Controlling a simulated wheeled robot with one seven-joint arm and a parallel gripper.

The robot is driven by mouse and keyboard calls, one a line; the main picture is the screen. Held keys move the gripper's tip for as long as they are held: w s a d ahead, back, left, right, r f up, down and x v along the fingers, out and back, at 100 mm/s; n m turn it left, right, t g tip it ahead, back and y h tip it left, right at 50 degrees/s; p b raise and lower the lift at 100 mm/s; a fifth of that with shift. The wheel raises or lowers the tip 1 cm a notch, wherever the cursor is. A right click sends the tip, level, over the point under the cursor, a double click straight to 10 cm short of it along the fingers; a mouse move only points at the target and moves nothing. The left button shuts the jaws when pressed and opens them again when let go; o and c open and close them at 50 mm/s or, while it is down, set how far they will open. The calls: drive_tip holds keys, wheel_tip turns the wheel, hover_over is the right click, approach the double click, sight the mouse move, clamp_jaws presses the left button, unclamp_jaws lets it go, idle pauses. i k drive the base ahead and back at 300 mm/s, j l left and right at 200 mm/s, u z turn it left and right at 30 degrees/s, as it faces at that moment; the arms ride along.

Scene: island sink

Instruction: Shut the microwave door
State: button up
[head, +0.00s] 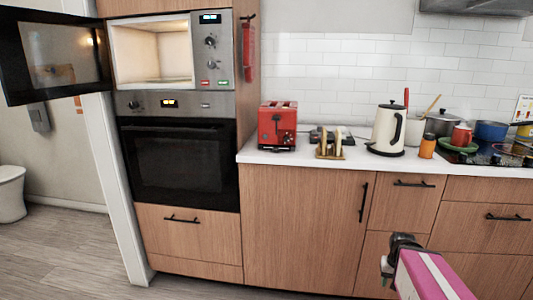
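The microwave (209,52) is built into the tall wooden cabinet at the upper left, above a black oven. Its door (52,62) stands wide open, swung out to the left, with a black frame and a see-through window. The lit cavity (150,52) looks empty. Its control panel has knobs, a display, and a red and a green button. My gripper (388,266) is at the lower right, low in front of the counter cabinets and far from the door. The view does not show clearly whether its fingers are open or shut.
The oven (180,165) below is shut. The counter (300,158) to the right carries a red toaster (278,125), a toast rack, a white kettle (387,130) and pots by a hob. The floor (70,250) at lower left looks clear.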

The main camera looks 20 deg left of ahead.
sight(17, 82)
drive_tip(key=k+j, duration=0.1)
drive_tip(key=j, duration=1.15)
drive_tip(key=k+j+u, duration=0.15)
drive_tip(key=j, duration=1.7)
drive_tip(key=i+j+u, duration=0.1)
drive_tip(key=j, duration=1.2)
drive_tip(key=i+j, duration=0.15)
drive_tip(key=j, duration=0.55)
drive_tip(key=i+j, duration=0.15)
drive_tip(key=j, duration=0.2)
drive_tip(key=i+j+u, duration=0.1)
drive_tip(key=j, duration=0.25)
drive_tip(key=k+j, duration=0.25)
drive_tip(key=k, duration=0.25)
drive_tip(key=j, duration=1.45)
drive_tip(key=k+u, duration=0.05)
